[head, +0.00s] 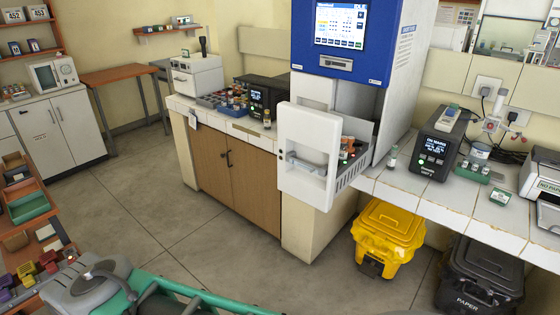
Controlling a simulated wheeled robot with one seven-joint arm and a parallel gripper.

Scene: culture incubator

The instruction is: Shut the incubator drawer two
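The incubator (340,68) is a tall blue and white unit with a lit screen, standing on the tiled counter. One of its drawers (308,150) stands pulled out towards the lower left, with a white front panel and a recessed handle (308,160). I cannot read a number on it. Behind the panel, the drawer's slatted grey side shows, with small red and dark items inside. The drawer front overhangs the counter's front edge. My gripper is not visible in this view, so its state does not show.
A yellow bin (388,232) and a black bin (482,272) stand below the counter right of the drawer. A small vial (391,158) and a black device (438,145) stand right of the incubator. The grey floor (230,228) before the drawer is clear.

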